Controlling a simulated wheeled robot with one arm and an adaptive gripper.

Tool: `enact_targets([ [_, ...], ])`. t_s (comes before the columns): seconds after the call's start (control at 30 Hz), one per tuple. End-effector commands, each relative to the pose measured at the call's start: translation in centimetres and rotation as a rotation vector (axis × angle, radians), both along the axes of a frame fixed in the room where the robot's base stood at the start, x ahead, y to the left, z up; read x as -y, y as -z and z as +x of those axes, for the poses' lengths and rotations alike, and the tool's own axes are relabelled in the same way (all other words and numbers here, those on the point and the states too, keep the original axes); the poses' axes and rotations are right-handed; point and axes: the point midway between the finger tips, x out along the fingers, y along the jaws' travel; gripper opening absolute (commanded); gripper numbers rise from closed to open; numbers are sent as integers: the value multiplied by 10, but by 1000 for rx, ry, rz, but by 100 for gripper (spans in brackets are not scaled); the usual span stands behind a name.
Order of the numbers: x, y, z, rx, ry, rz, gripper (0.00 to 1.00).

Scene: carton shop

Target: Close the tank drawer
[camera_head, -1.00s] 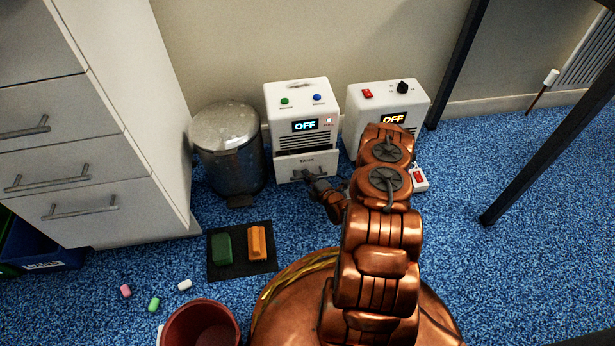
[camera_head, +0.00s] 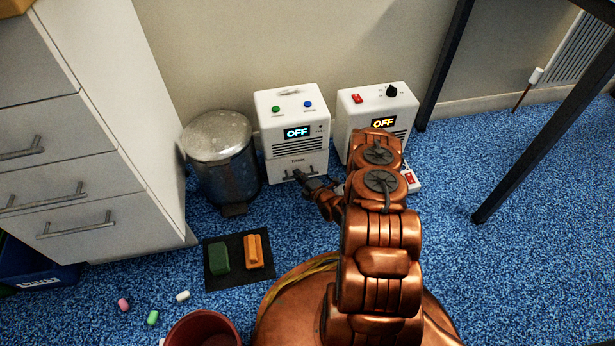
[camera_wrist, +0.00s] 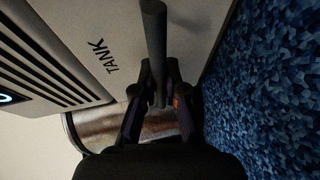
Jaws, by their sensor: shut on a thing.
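The tank drawer (camera_head: 280,166) is the white lower front of the left white appliance (camera_head: 291,106). It looks flush or nearly flush with the body; any small gap is too fine to tell. In the wrist view, the drawer front (camera_wrist: 125,35) shows the word TANK. My gripper (camera_head: 303,177) is at the drawer's handle (camera_head: 288,179). In the wrist view, my gripper (camera_wrist: 158,98) is shut on the dark bar handle (camera_wrist: 154,40), with a finger on each side. The appliance display reads OFF.
A metal pedal bin (camera_head: 224,160) stands close left of the appliance. A second white appliance (camera_head: 371,106) stands to its right, partly behind my arm. A dark mat (camera_head: 235,278) with a green and an orange block lies in front. Blue carpet is open at right.

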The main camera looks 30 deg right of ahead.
Motion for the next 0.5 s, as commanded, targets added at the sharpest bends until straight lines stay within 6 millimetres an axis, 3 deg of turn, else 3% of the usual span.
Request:
enact_targets([
  [0.3, 1, 0, 4, 3, 1, -5, 0],
  [0.33, 1, -1, 4, 3, 2, -5, 14],
  [0.5, 1, -1, 4, 3, 2, -4, 32],
])
